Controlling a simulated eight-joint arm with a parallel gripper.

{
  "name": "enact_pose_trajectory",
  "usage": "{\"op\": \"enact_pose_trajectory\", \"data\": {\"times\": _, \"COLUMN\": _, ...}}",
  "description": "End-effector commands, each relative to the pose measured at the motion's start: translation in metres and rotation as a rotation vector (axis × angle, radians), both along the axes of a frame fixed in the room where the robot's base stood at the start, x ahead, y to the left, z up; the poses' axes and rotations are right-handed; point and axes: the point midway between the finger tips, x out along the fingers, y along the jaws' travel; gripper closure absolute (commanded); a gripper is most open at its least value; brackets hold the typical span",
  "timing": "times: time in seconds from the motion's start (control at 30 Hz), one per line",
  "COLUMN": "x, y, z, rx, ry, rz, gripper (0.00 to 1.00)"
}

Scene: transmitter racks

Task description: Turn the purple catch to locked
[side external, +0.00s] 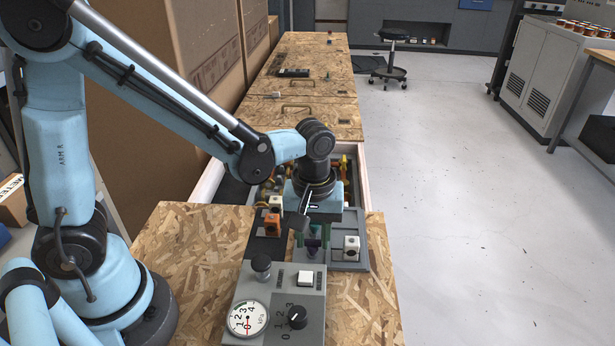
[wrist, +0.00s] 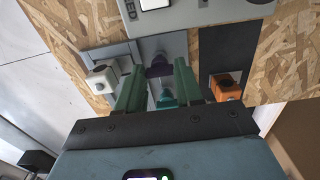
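The purple catch (wrist: 159,67) shows in the wrist view between the tips of my gripper's two green fingers. A teal catch (wrist: 167,99) sits nearer my palm, also between the fingers. My gripper (wrist: 159,63) is open, with a finger on each side of the purple catch and some gap visible. In the side external view my gripper (side external: 313,238) points down over the plate, and the purple catch (side external: 313,243) is small and partly hidden there. I cannot read whether the catch stands at locked.
A white block (side external: 351,248) stands right of the gripper and an orange block (side external: 272,224) left. In front is a grey panel with a gauge (side external: 247,318), a black dial (side external: 297,317) and a white button (side external: 305,278). An open drawer (side external: 363,178) with clutter lies behind.

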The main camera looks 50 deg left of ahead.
Motion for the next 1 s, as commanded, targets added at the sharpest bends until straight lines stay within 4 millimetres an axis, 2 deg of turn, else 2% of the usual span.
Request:
{"op": "enact_pose_trajectory", "data": {"times": 0.03, "x": 0.0000, "y": 0.0000, "z": 0.0001, "rx": 0.000, "ry": 0.000, "rz": 0.000, "gripper": 0.73}}
{"op": "enact_pose_trajectory", "data": {"times": 0.2, "x": -0.0001, "y": 0.0001, "z": 0.0002, "rx": 0.000, "ry": 0.000, "rz": 0.000, "gripper": 0.97}}
{"op": "enact_pose_trajectory", "data": {"times": 0.57, "x": 0.0000, "y": 0.0001, "z": 0.0002, "rx": 0.001, "ry": 0.001, "rz": -0.067, "gripper": 0.96}}
{"op": "enact_pose_trajectory", "data": {"times": 1.0, "x": 0.0002, "y": 0.0002, "z": 0.0001, "rx": 0.000, "ry": 0.001, "rz": -0.422, "gripper": 0.96}}
